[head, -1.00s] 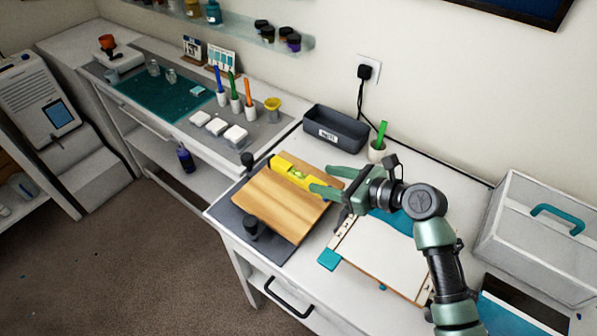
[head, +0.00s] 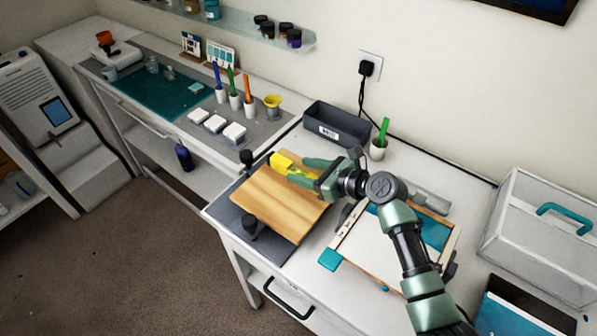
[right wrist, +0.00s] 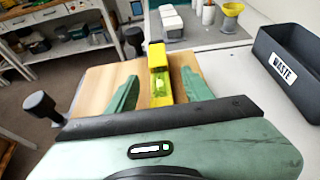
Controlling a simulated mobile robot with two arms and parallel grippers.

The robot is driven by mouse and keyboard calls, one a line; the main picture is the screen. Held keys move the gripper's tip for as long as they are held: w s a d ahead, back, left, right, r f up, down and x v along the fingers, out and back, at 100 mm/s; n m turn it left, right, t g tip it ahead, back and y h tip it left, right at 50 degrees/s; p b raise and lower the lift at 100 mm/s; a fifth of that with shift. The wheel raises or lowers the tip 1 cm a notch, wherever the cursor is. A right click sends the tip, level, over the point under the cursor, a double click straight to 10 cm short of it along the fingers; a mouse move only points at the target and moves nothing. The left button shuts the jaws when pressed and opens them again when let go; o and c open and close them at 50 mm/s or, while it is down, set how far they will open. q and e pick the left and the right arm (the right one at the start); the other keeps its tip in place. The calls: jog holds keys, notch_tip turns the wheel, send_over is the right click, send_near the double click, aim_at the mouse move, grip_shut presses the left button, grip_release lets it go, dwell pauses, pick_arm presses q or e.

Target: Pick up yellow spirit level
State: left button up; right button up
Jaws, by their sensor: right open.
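The yellow spirit level (head: 283,160) lies on the wooden board (head: 268,205) near its back edge. My right gripper (head: 302,172) is open over the board, with its green fingers around the near part of the level. In the right wrist view the level (right wrist: 157,60) runs lengthwise between the two spread fingers (right wrist: 160,92), with a gap at the left finger and the right finger closer to it. Its near end is hidden by the gripper body. I cannot tell whether a finger touches it. My left gripper is not in view.
The board rests on a dark plate with black knobs (head: 248,224) at its edges. A dark waste bin (head: 337,133) and a green-handled tool in a cup (head: 378,148) stand behind. A framed screen (head: 352,258) lies right of the board. A grey case (head: 540,230) stands far right.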

jog(key=shift+w+a+f, duration=0.1)
jog(key=shift+a, duration=0.05)
grip_shut()
